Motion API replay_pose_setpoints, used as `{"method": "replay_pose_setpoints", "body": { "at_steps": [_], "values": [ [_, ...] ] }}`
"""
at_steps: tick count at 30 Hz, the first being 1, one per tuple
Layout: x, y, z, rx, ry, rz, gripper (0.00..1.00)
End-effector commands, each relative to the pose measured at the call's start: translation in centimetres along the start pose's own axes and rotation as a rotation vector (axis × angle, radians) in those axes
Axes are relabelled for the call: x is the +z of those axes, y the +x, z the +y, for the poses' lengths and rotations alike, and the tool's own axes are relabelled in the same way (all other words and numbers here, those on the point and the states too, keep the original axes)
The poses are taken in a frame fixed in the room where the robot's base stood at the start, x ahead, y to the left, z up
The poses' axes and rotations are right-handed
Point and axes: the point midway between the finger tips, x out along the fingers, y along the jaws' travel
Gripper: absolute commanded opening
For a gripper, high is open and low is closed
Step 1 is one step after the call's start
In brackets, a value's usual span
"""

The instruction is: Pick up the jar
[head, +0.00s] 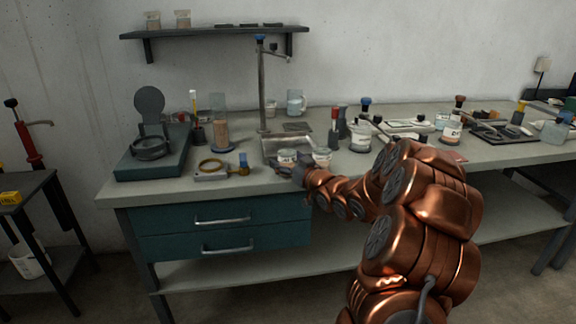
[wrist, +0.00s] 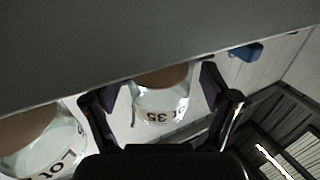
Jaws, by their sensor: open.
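A clear glass jar (wrist: 160,98) with brown contents and a pale label with dark print sits between the fingers of my gripper (wrist: 155,92) in the wrist view. The fingers stand open on either side of it, with a gap visible at least on the left. In the head view this seems to be the left jar (head: 287,156) of two on the bench, with my gripper (head: 284,170) just in front of it. A second similar jar (wrist: 45,145) is outside the fingers in the wrist view; it appears to be the right one (head: 322,156) in the head view.
The jars stand by a metal stand (head: 263,90) on the grey bench (head: 120,190). A magnifier (head: 212,168) and a blue-topped piece (head: 243,163) lie to the left.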

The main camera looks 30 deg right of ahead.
Motion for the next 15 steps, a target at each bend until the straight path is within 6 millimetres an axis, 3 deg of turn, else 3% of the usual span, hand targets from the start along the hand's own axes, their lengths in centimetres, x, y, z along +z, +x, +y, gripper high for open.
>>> {"method": "replay_pose_setpoints", "body": {
  "at_steps": [2,15],
  "values": [
    [0.02,-0.02,0.02,0.000,0.000,0.000,0.83],
    [0.03,-0.04,0.05,0.001,0.000,-0.001,0.37]
  ]
}}
